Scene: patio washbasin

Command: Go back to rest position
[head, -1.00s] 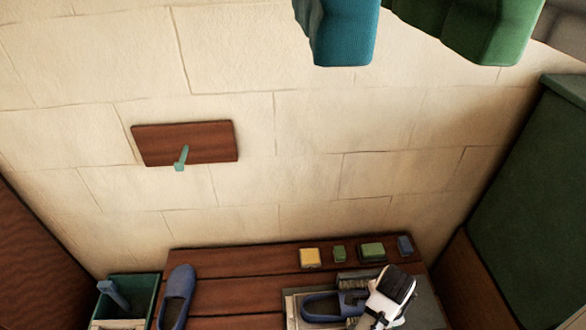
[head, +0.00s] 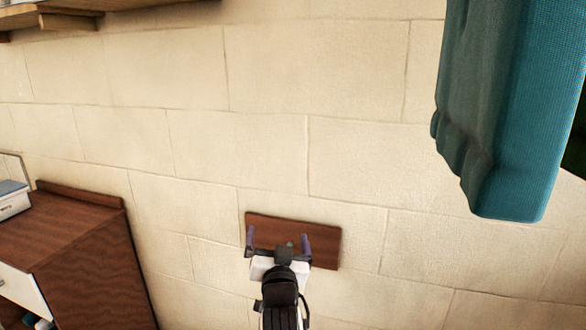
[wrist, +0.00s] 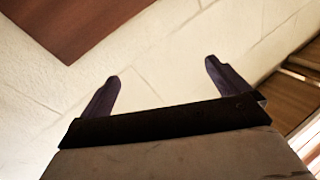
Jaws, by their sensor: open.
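My gripper (head: 278,240) is open, with its two dark purple fingers spread and nothing between them. In the wrist view the fingers of my gripper (wrist: 160,85) point toward the pale wall, and a corner of the wooden board (wrist: 70,20) shows at the upper left. I cannot tell the exact distance from the fingers to the wall.
A teal towel (head: 500,110) hangs at the upper right. A brown wooden cabinet (head: 80,250) stands at the left with a small pale box (head: 12,200) on top. A wooden shelf (head: 70,12) is at the upper left. The pale block wall (head: 270,80) between them is clear.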

